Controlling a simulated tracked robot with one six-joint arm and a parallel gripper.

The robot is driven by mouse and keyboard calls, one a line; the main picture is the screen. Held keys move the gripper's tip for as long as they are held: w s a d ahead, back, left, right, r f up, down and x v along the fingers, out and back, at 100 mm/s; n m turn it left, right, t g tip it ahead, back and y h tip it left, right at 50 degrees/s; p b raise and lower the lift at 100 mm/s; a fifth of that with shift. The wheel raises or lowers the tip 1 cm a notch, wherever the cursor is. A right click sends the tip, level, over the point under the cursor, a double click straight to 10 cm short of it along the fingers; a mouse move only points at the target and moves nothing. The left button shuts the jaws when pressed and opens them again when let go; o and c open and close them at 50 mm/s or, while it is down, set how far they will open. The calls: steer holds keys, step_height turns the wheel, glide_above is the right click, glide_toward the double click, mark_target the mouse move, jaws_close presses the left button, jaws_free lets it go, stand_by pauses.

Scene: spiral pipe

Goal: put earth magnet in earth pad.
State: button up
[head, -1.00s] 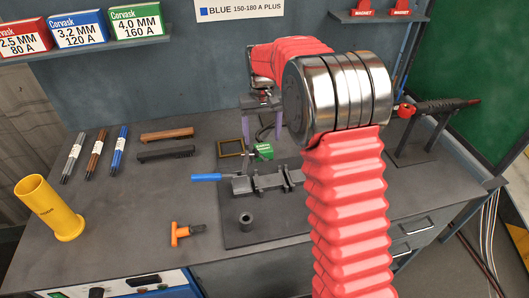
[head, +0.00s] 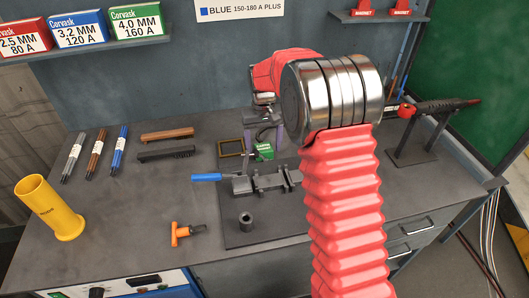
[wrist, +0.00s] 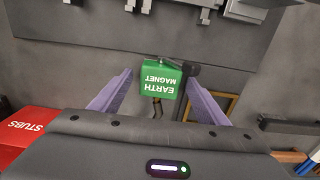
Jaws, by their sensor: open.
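The earth magnet is a green block with white lettering (wrist: 160,80), partly hidden behind my gripper in the head view (head: 264,152).
A red STUBS box (wrist: 28,128) lies at the wrist view's left.

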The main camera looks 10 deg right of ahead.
mark_target(264, 147)
jaws_close()
stand_by(0.9)
steer(key=shift+r, duration=0.1)
step_height(264, 147, up, 10)
stand_by(0.6)
stand_by(0.4)
